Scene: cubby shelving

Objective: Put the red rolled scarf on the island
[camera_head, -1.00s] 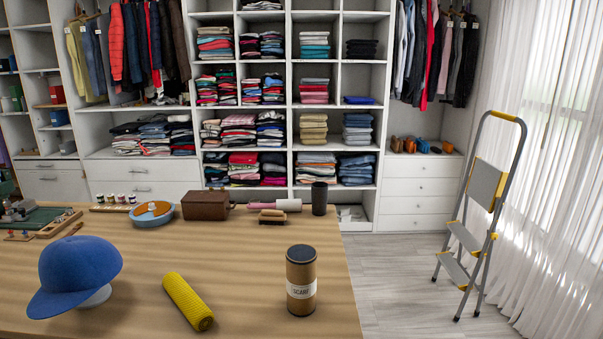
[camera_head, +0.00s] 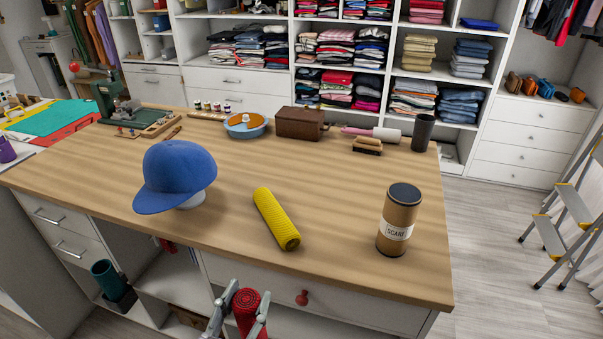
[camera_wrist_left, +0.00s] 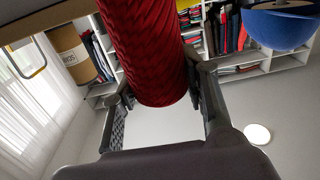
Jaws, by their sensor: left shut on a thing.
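The red rolled scarf (camera_head: 246,313) is held upright between the fingers of my left gripper (camera_head: 238,318), at the bottom of the head view. In the left wrist view the scarf (camera_wrist_left: 150,50) fills the upper middle, with the gripper fingers (camera_wrist_left: 160,100) on either side of it. The scarf is in front of the island's drawers, below the level of its wooden top (camera_head: 330,200). The island top has bare wood between the items on it. My right gripper is not in view.
A yellow roll (camera_head: 276,218) lies on the island near its front edge. A blue cap (camera_head: 175,175) on a stand is left of it, and a scarf canister (camera_head: 399,220) is right. A brown box (camera_head: 302,123) and a blue round dish (camera_head: 246,126) stand behind. A step ladder (camera_head: 560,220) is at right.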

